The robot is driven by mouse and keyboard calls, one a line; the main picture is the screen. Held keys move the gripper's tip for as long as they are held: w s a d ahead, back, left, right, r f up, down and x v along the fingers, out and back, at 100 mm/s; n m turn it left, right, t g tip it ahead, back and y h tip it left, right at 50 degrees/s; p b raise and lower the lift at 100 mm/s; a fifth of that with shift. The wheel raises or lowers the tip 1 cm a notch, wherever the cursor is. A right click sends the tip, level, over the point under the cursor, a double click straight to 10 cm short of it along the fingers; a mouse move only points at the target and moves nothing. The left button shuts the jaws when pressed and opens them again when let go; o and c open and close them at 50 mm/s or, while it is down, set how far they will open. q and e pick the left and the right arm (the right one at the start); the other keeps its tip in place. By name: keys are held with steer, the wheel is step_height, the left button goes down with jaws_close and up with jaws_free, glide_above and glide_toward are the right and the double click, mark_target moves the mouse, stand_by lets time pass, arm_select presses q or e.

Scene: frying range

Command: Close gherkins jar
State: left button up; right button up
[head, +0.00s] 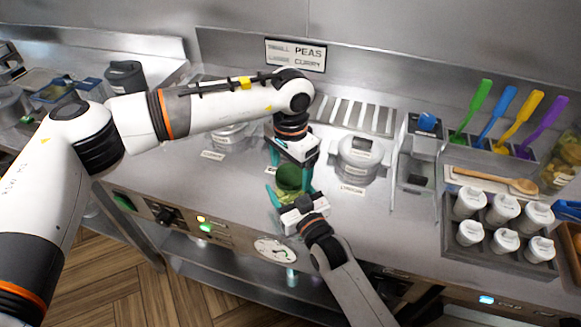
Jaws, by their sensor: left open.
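The gherkins jar (285,197) stands near the front edge of the steel counter, in the middle of the head view. Its green top (289,177) shows; whether this is a seated lid I cannot tell. My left gripper (291,163) points down just behind and above the jar. It is open, its teal fingertips apart, with nothing seen between them. My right gripper (290,191) comes from the front, with its teal fingers on either side of the jar's body and seemingly against it. It hides the jar's lower front.
A lidded round container (358,158) stands right of the jar. A rack of white-lidded cups (505,212) and a wooden spoon (497,179) are at right. Coloured spatulas (497,116) stand behind. A metal slotted rack (357,115) is at the back. Bare counter (400,235) lies right of my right gripper.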

arm_select(q)
step_height(320, 180, up, 4)
steer(key=shift+r, duration=0.1)
steer(key=shift+c, duration=0.3)
